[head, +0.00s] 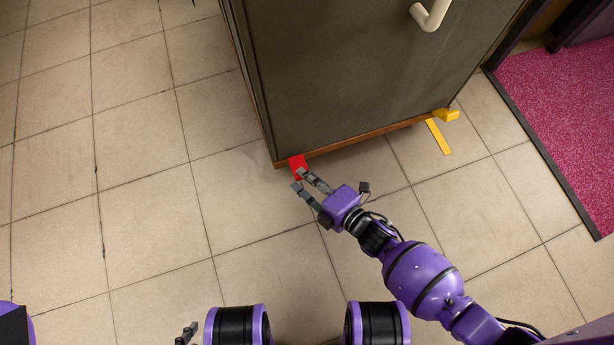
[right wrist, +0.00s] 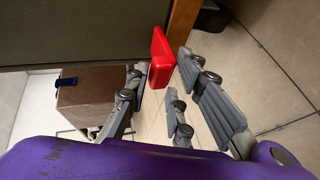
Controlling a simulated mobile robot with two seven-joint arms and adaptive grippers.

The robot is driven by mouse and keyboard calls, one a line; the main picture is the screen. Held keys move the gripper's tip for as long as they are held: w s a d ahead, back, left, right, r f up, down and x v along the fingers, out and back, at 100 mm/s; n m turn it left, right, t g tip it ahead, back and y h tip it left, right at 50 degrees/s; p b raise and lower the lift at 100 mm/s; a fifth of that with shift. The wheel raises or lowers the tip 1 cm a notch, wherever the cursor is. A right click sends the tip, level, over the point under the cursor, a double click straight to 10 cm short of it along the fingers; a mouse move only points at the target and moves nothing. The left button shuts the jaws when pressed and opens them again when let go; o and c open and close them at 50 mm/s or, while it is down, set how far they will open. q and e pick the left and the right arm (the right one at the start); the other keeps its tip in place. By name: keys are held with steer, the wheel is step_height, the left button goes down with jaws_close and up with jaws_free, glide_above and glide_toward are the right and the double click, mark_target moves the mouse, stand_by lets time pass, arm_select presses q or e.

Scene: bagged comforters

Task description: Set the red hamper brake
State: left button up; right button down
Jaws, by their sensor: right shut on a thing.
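The dark grey hamper (head: 360,70) has a wooden bottom edge and a pale handle (head: 431,14) on top. A red brake tab (head: 297,163) sticks out from its near left bottom corner. My right gripper (head: 299,180) is at this corner, its fingers closed on the red tab. In the right wrist view the red tab (right wrist: 161,58) sits between the fingers, under the wooden edge. A bit of my left gripper (head: 187,333) shows at the bottom edge of the head view; its opening cannot be made out.
A yellow tab (head: 446,115) sits at the hamper's right bottom corner, with a yellow strip (head: 438,137) on the floor. A pink carpet (head: 560,125) lies at right. In the right wrist view a brown box (right wrist: 92,95) stands behind. The tiled floor at left is clear.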

steer(key=shift+s+d+f, duration=0.1)
steer(key=shift+s+f, duration=0.2)
steer(key=shift+f, duration=0.25)
steer(key=c, duration=1.6)
jaws_free()
steer(key=shift+c, duration=0.2)
steer(key=shift+w, duration=0.1)
steer(key=shift+r, duration=0.1)
steer(key=v, duration=1.2)
steer(key=shift+r, duration=0.2)
steer(key=shift+w, duration=0.1)
